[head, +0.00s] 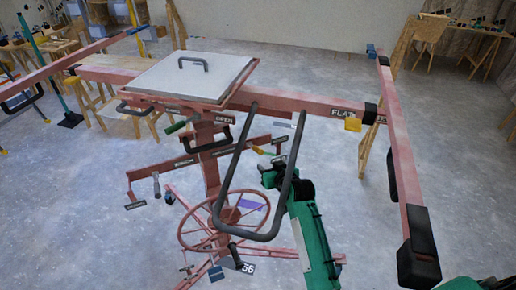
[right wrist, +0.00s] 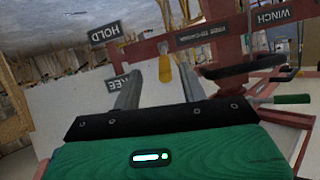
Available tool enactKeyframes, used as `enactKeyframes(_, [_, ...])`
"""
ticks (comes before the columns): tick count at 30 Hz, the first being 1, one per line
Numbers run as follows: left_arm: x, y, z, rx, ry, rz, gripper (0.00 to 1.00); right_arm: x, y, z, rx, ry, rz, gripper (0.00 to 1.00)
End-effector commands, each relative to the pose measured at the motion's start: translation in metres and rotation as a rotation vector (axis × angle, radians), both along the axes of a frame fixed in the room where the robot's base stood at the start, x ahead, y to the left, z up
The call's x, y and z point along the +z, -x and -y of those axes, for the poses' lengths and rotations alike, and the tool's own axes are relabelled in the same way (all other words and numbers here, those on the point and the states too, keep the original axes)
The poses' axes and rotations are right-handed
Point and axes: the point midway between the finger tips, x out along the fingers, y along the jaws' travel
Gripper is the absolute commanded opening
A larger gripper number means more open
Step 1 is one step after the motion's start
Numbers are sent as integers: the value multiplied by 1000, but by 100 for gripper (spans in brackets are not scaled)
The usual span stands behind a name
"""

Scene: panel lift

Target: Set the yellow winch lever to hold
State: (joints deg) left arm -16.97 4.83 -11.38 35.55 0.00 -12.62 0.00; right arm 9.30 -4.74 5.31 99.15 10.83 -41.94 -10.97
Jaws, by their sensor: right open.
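The yellow winch lever (right wrist: 163,66) shows in the right wrist view as a yellow grip, seen between and just beyond my right gripper's fingertips. My right gripper (right wrist: 155,82) is open, with a finger on each side of the lever in the picture; I cannot tell whether they touch it. The HOLD label (right wrist: 105,33) is up and left of the lever. A partly hidden label ending in "EE" (right wrist: 125,82) is behind the left finger. In the head view, a small yellow tip (head: 258,150) shows beside my right gripper (head: 268,160). My left gripper is not in view.
The red lift frame (head: 310,106) carries a grey panel (head: 190,75) and a handwheel (head: 184,232). Bare floor (head: 320,75) lies behind.

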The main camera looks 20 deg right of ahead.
Motion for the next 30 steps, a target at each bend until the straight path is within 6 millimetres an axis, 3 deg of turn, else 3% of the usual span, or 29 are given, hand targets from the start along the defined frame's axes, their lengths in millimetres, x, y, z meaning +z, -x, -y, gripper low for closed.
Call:
enactKeyframes(9, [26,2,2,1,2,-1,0,4,-50,-5,1,0,-1,42])
enactKeyframes(18, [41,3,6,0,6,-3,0,3,-87,-9,0,0,-1,42])
enactKeyframes(30, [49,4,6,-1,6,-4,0,-5,-96,-10,0,1,-1,42])
